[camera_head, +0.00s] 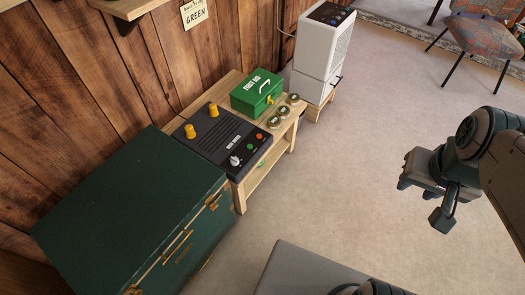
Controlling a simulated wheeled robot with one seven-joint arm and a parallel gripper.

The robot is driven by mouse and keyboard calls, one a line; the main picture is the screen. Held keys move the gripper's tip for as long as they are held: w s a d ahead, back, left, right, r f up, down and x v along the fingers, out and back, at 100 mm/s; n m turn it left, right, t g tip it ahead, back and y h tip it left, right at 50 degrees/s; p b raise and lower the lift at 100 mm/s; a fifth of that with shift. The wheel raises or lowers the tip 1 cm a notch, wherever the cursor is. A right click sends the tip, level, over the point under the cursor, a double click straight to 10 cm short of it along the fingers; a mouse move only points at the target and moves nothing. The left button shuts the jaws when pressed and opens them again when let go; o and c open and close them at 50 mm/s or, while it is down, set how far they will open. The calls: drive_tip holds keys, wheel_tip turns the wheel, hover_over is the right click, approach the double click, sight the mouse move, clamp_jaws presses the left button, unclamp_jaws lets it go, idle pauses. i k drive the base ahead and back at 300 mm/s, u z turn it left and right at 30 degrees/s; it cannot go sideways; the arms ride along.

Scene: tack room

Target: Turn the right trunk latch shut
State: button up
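A large dark green trunk (130,205) with brass fittings stands at the lower left against the wood wall, its lid down. Its right latch (212,203) is a small brass piece on the front upper edge, near the right corner. It is too small to tell how far it is turned. Another brass latch (134,290) shows at the bottom edge, partly cut off. My gripper (422,205) hangs over bare floor at the right, far from the trunk. Its fingers are apart and nothing is between them.
A low wooden bench (262,166) beside the trunk holds a black control box (222,140), a green first-aid box (257,92) and several small round tins (283,111). A white appliance (324,45) stands beyond. Pale floor (330,180) is clear between trunk and arm.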

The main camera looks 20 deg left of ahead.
sight(212, 206)
drive_tip(key=z, duration=0.3)
drive_tip(key=k, duration=0.9)
drive_tip(key=u, duration=1.25)
drive_tip(key=i, duration=0.5)
drive_tip(key=z, duration=0.05)
